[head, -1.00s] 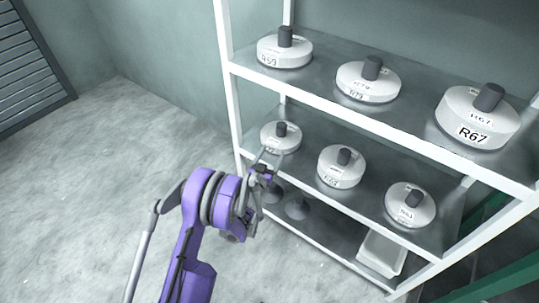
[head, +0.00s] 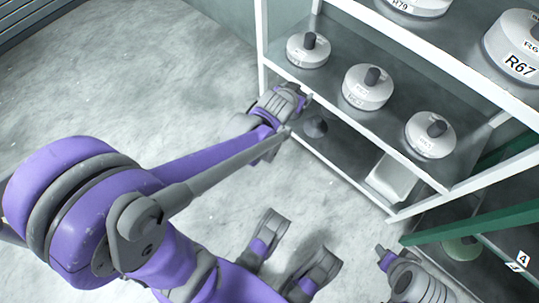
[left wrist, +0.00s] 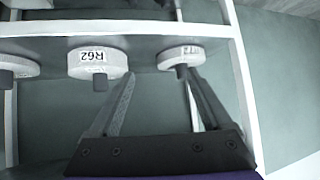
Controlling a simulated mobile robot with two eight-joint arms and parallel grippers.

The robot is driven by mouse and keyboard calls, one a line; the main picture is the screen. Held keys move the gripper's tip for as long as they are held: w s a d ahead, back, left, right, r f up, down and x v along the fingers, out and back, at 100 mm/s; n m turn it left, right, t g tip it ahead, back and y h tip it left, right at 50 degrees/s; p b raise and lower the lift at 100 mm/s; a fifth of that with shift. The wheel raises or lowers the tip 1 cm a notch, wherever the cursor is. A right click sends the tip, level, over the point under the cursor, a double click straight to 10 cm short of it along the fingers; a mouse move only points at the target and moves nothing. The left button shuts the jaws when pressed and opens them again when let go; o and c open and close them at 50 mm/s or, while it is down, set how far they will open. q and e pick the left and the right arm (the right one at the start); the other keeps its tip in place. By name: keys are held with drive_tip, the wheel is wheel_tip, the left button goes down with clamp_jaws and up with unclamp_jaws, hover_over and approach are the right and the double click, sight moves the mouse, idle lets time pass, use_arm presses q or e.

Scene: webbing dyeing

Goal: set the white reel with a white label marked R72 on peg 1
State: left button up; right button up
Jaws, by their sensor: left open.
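A white reel (head: 308,54) with a dark hub stands at the left end of the middle shelf. It also shows in the left wrist view (left wrist: 178,56), where its white label is upside down and too small to read surely; it may read R72. My left gripper (head: 303,99) is just in front of the shelf's left end, below that reel in the head view. In the left wrist view, its fingers (left wrist: 160,73) are spread and empty, with the right fingertip overlapping the reel's lower edge; whether it touches cannot be told. Peg 1 cannot be picked out.
On the same shelf stand a white reel marked R62 (left wrist: 98,62) and another white reel (head: 430,135). R67 (head: 515,48) is on the shelf above. A green frame (head: 470,222) and marker 4 (head: 523,258) are at right.

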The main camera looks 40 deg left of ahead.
use_arm(q)
drive_tip(key=s+d+f+m+g+h, duration=0.1)
drive_tip(key=s+d+g, duration=0.25)
drive_tip(key=s, duration=0.85)
drive_tip(key=s+d+f+m+g+h, duration=0.15)
drive_tip(key=s+d, duration=0.25)
drive_tip(key=s, duration=0.7)
wheel_tip(320, 180, up, 29)
drive_tip(key=p, duration=2.5)
drive_tip(key=shift+d, duration=0.15)
use_arm(e)
wheel_tip(320, 180, up, 28)
drive_tip(key=t, duration=0.1)
drive_tip(key=shift+w+r, duration=0.2)
drive_tip(key=shift+r, duration=0.05)
use_arm(q)
drive_tip(key=shift+w+f+n, duration=0.1)
drive_tip(key=shift+n, duration=0.15)
use_arm(e)
drive_tip(key=shift+w, duration=0.1)
